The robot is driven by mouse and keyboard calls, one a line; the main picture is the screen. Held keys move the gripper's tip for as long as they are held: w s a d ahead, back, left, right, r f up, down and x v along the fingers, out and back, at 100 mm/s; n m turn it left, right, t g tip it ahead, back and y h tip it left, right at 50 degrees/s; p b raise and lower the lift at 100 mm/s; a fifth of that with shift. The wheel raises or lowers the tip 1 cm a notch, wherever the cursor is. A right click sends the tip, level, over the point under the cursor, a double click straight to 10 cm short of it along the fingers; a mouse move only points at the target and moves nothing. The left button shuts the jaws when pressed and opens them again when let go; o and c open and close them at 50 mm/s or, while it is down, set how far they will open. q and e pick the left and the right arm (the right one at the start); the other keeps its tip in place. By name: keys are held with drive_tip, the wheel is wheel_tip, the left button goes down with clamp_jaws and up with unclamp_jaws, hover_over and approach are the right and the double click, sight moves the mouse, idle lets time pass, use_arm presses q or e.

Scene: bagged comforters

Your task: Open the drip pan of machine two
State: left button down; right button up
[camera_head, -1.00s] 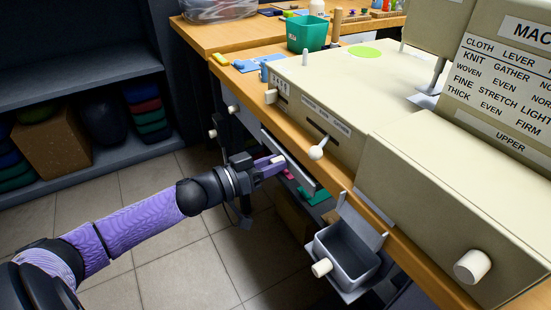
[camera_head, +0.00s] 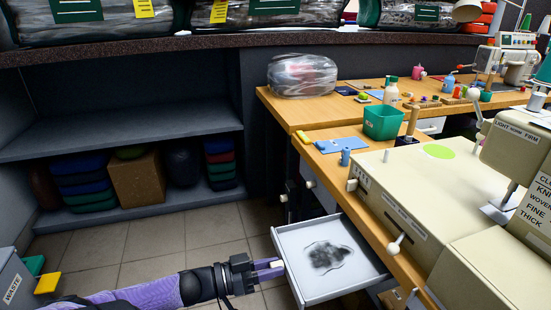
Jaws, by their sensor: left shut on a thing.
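A grey-white drip pan (camera_head: 296,240) is pulled well out from under the wooden table's front edge, below a beige machine (camera_head: 440,180). A dark, blurry patch of residue (camera_head: 328,256) lies on its floor. My left gripper (camera_head: 272,265) comes in from the left and is shut at the middle of the pan's front edge, where the handle is. The gripper hides most of the handle. The machine's number cannot be read in this view. My right gripper is not in view.
The wooden table (camera_head: 318,135) holds a green bin (camera_head: 382,122), a bagged bundle (camera_head: 302,76) and small items. A dark shelf (camera_head: 120,138) with stacked bundles stands at the left. A grey waste bin (camera_head: 15,285) is at the lower left. Tiled floor (camera_head: 165,235) is open between.

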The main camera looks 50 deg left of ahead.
use_arm(q)
drive_tip(key=c, duration=0.7)
unclamp_jaws()
drive_tip(key=shift+c, duration=0.2)
drive_tip(key=p+v, duration=0.2)
drive_tip(key=v, duration=0.8)
drive_tip(key=shift+f, duration=0.1)
